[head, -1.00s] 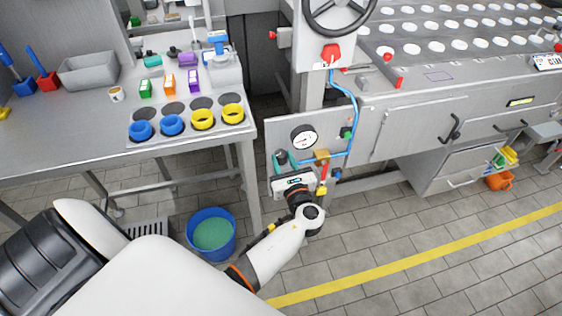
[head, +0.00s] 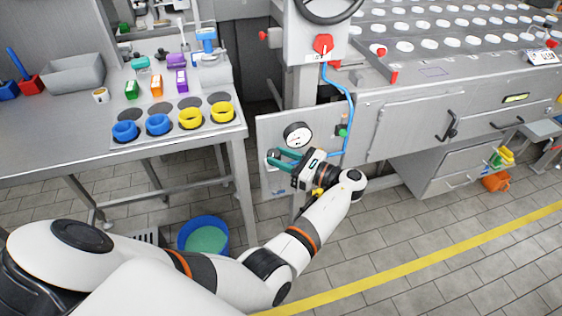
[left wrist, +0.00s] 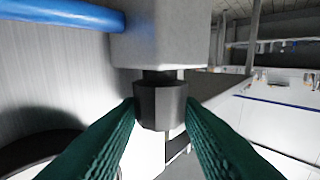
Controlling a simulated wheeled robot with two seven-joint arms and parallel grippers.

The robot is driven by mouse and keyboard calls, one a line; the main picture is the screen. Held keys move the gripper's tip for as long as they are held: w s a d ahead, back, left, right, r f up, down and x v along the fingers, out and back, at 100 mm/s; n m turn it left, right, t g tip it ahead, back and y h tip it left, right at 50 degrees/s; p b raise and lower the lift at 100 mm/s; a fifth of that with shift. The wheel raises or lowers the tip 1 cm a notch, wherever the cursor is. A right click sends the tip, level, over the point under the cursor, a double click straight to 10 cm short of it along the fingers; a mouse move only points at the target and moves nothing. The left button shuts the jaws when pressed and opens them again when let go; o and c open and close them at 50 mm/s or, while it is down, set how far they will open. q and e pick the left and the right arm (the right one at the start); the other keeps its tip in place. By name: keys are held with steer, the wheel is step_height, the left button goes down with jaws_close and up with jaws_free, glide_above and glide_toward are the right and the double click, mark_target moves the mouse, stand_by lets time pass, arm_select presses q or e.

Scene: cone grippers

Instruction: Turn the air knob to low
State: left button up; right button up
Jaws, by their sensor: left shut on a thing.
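The pressure gauge (head: 298,135), white with a dark rim, sits on the grey panel (head: 268,128) under the machine. My left gripper (head: 275,160) is in front of the panel below the gauge, its teal fingers pointing left. In the left wrist view the dark faceted knob (left wrist: 160,104) stands between the two green fingertips, under a grey block (left wrist: 165,38), and my left gripper is shut on it. No marking for low can be read. In the head view the gripper hides most of the fittings here. My right gripper is not in view.
A blue hose (head: 351,100) runs down beside the gauge, and it shows at the upper left in the left wrist view (left wrist: 65,12). A steel table (head: 60,150) stands left, with a blue bucket (head: 203,236) below. A red knob (head: 323,44) is above.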

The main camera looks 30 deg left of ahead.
arm_select(q)
steer(key=shift+g, duration=0.3)
steer(key=o, duration=0.8)
steer(key=shift+o, duration=0.9)
steer(key=shift+r, duration=0.1)
